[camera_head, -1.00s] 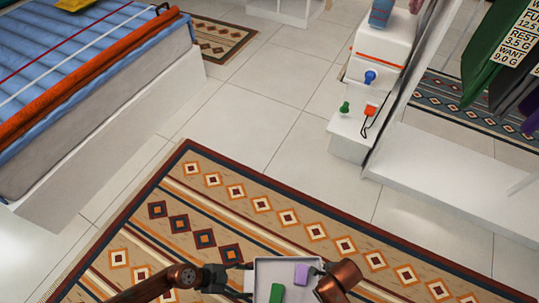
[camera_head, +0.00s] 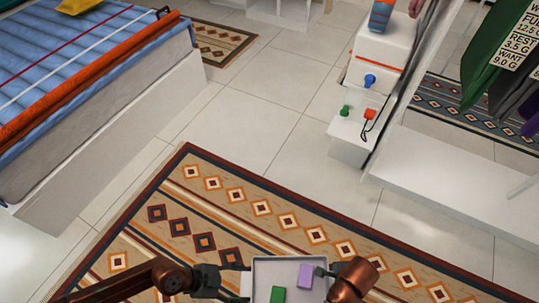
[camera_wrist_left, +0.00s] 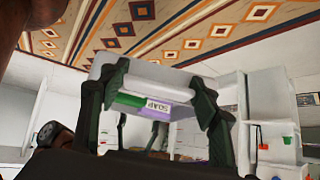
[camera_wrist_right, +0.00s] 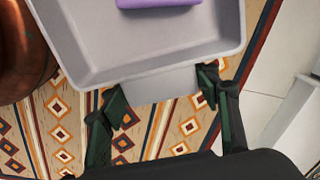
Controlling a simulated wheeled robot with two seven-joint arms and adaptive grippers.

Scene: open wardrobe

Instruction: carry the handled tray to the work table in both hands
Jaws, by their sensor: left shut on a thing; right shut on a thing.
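The handled tray (camera_head: 276,267) is a shallow light-grey box, held in the air over the rug at the bottom of the head view. A green block (camera_head: 277,295) and a purple block (camera_head: 305,276) lie in it; "SOAP" lettering shows near them in the left wrist view. My left gripper (camera_head: 243,283) is shut on the handle at the tray's left end, with its fingers around the white handle (camera_wrist_left: 160,80). My right gripper (camera_head: 323,273) is shut on the opposite handle (camera_wrist_right: 158,86), seen between its fingers in the right wrist view. The tray's near edge is cut off in the head view.
A bed with a blue mattress (camera_head: 90,60) stands at the left. A white drawer unit (camera_head: 384,45) with small coloured items and the open wardrobe (camera_head: 440,175) with hanging clothes stand at the right. The patterned rug (camera_head: 225,215) and tiled floor (camera_head: 240,115) between are clear.

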